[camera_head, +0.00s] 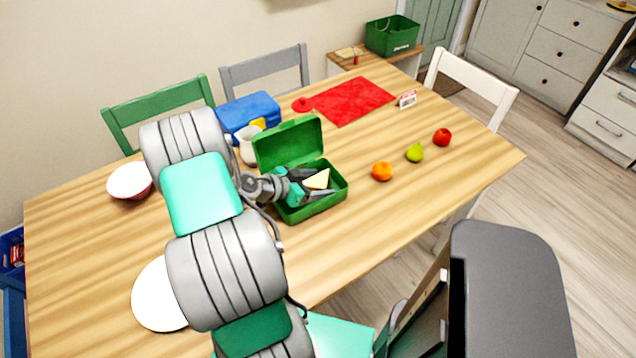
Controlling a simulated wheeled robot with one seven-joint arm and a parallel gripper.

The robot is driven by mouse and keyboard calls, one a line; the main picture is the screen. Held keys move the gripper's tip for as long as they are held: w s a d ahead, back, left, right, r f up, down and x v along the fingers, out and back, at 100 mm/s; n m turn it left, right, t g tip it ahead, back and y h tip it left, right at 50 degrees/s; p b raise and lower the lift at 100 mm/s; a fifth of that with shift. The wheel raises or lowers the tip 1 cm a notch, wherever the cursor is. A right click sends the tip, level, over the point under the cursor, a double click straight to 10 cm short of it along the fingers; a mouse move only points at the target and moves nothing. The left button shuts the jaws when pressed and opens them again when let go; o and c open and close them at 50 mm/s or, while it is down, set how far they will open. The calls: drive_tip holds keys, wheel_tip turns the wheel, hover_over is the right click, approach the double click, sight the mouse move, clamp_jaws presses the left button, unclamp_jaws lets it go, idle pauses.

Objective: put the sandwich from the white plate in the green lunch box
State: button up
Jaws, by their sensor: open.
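The green lunch box (336,197) stands on the wooden table with its lid raised at the back. The sandwich (317,180), a pale triangle, shows at the box's opening between my gripper's fingers. My gripper (321,184) is over the box with its jaws open. I cannot tell whether the sandwich touches the box floor or a finger. The white plate (154,299) lies at the front left of the table, partly hidden by my arm. The part of it that shows is bare.
An orange (382,171), a green pear (415,153) and a red apple (442,137) lie right of the box. A blue box (249,110) and pale jug (249,146) stand behind it. A red cloth (352,101) lies farther back. The front right tabletop is clear.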

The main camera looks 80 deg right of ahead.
drive_tip(key=shift+r, duration=0.1)
drive_tip(key=shift+w+a+r+p, duration=0.15)
drive_tip(key=shift+w+r+p, duration=0.1)
drive_tip(key=shift+p, duration=0.05)
drive_tip(key=p+v, duration=0.2)
drive_tip(key=v, duration=0.9)
drive_tip(key=shift+w+a+p, duration=0.2)
drive_tip(key=shift+p, duration=0.2)
drive_tip(key=w+a+r+n+t+y, duration=0.2)
drive_tip(key=w+a+r+n+t, duration=0.15)
drive_tip(key=w+a+n, duration=0.4)
drive_tip(key=w+a+r+n+t+y, duration=0.25)
drive_tip(key=w+a+n+t, duration=0.2)
drive_tip(key=w+a, duration=0.55)
drive_tip(key=a+r+n+t+y, duration=0.1)
drive_tip(key=a+r+n, duration=0.2)
drive_tip(key=a, duration=0.4)
drive_tip(key=a+r+n+t+y, duration=0.1)
drive_tip(key=a+r+n+y, duration=0.1)
drive_tip(key=a+n, duration=0.4)
drive_tip(key=a+r+n+t+y, duration=0.1)
drive_tip(key=a+r+n, duration=0.2)
drive_tip(key=a, duration=0.6)
drive_tip(key=shift+s+r+n+y, duration=0.3)
drive_tip(key=shift+s+n+y, duration=0.05)
drive_tip(key=shift+n, duration=0.85)
